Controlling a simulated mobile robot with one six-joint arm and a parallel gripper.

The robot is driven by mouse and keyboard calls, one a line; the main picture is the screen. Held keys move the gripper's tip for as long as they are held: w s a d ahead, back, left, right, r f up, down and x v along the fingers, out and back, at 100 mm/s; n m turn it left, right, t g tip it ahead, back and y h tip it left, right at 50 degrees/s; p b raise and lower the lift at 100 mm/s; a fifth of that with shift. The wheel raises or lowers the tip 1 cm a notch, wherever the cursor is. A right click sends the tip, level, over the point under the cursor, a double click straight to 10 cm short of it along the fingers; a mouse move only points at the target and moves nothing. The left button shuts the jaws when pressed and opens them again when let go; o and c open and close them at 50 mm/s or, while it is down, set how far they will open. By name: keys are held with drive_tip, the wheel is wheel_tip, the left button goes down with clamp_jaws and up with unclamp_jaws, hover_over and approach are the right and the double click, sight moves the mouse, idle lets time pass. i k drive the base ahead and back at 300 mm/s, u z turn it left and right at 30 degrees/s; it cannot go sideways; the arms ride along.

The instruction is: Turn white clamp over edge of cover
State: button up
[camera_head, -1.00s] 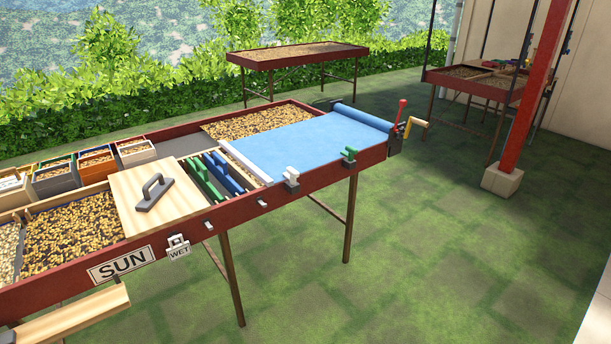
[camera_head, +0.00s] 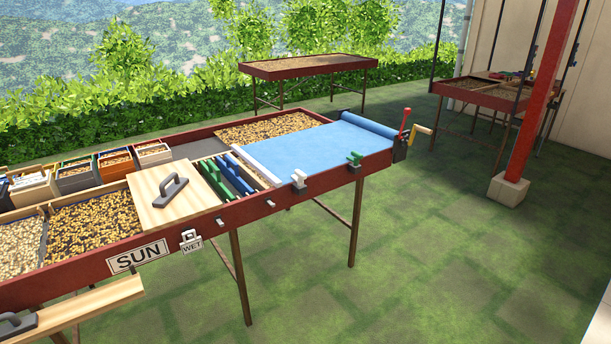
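The white clamp (camera_head: 299,179) sits on the front red rail of the drying table, at the near left corner of the blue cover (camera_head: 318,149). I cannot tell from here whether its jaw lies over the cover's edge or beside it. The cover lies flat over the right part of the table, with a white bar (camera_head: 256,164) along its left edge and a roll at its right end. A green clamp (camera_head: 354,159) stands farther right on the same rail. My gripper is not in view.
A wooden lid (camera_head: 156,200), green and blue rakes, and bean trays fill the left part. A red post (camera_head: 538,95) stands at right.

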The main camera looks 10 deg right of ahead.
sight(300, 176)
drive_tip(key=i, duration=0.9)
drive_tip(key=z, duration=1)
drive_tip(key=k, duration=0.35)
drive_tip(key=z, duration=0.1)
